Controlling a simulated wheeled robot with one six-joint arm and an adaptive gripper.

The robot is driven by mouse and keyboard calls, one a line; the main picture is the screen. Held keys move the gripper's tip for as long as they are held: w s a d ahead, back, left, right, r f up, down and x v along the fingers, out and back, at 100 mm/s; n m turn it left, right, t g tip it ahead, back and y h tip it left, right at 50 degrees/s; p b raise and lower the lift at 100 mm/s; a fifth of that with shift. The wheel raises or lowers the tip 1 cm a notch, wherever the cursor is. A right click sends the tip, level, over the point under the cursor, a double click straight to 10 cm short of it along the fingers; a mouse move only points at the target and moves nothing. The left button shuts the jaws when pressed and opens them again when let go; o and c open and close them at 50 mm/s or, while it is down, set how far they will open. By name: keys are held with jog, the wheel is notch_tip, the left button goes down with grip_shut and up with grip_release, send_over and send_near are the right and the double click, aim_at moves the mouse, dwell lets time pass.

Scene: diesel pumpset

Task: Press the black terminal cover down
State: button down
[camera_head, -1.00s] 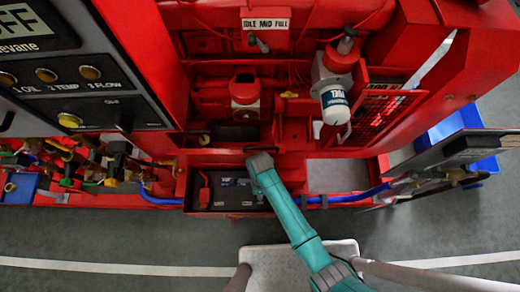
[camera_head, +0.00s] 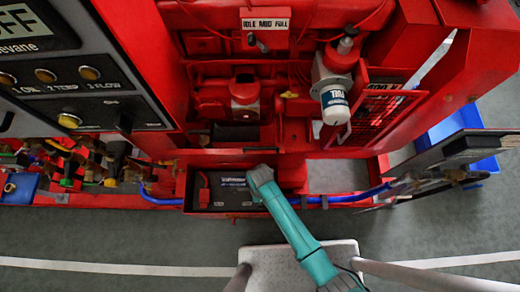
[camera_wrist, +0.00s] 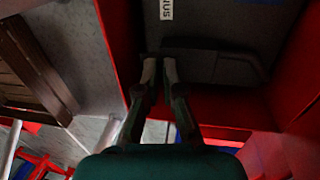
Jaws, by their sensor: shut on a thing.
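The battery (camera_head: 225,198) is a dark box in a red tray at the lower middle of the head view. In the wrist view, the black terminal cover (camera_wrist: 215,62) is a dark, low shape on the grey battery top (camera_wrist: 205,20), just ahead of the fingertips. My gripper (camera_wrist: 160,68) has its two fingers close together at the cover's left end, shut on it as far as I can see. In the head view my gripper (camera_head: 260,178) is over the battery's right end and hides it. Shadow hides the exact contact.
A red terminal piece (camera_head: 203,188) stands at the battery's left end. Red tray walls (camera_wrist: 118,45) rise close beside my fingers. A blue hose (camera_head: 345,198) runs to the right. The white filter (camera_head: 335,105) and engine stand behind.

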jog(key=shift+s+f, duration=0.1)
jog(key=shift+s, duration=0.25)
jog(key=c, duration=1.3)
grip_release()
jog(key=shift+c, duration=0.2)
jog(key=shift+w, duration=0.1)
jog(key=shift+r, duration=0.4)
notch_tip(320, 180, up, 11)
jog(key=w, duration=0.2)
